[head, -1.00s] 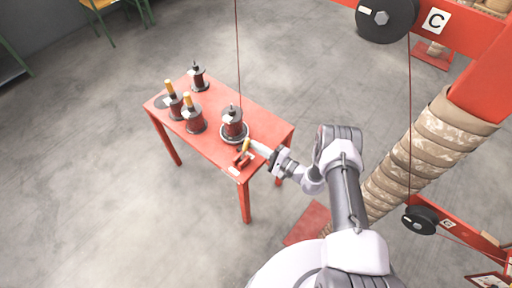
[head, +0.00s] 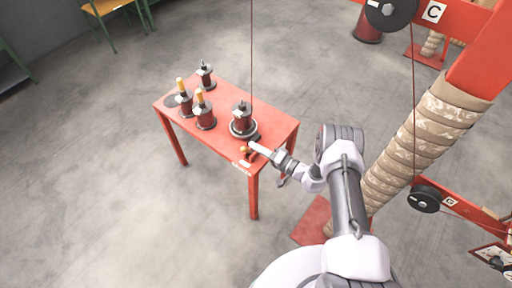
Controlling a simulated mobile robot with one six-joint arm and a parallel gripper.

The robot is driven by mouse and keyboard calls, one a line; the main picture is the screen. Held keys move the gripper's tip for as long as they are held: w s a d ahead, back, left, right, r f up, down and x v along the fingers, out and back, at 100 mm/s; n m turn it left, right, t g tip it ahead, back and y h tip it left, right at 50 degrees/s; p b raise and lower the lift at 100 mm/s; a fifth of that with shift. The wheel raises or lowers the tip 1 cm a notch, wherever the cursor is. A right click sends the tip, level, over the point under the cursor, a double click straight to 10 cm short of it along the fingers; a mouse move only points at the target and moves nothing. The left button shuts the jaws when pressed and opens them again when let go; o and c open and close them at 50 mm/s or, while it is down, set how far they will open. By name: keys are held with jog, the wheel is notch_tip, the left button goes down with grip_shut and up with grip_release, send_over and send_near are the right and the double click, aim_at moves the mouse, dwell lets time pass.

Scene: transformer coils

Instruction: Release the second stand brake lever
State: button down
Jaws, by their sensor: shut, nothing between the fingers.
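A red table (head: 270,120) carries several dark coils on stands. The nearest coil (head: 242,118) sits on a round pale-rimmed stand (head: 236,133) near the table's front right corner. A small yellow-orange lever (head: 244,150) is at the table edge just in front of that stand; its lower part is hard to make out. My gripper (head: 254,147) is shut with nothing held, its tip right beside the lever on the right. Whether they touch cannot be told.
A thin dark cable hangs down near the nearest coil. A red frame with a wrapped column (head: 425,140) stands at right.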

jog(key=shift+s+a+f, duration=0.1)
jog(key=shift+s+a, duration=0.1)
jog(key=shift+s, duration=0.1)
jog(key=shift+s+a+f, duration=0.1)
jog(key=shift+s, duration=0.05)
dwell(0.5)
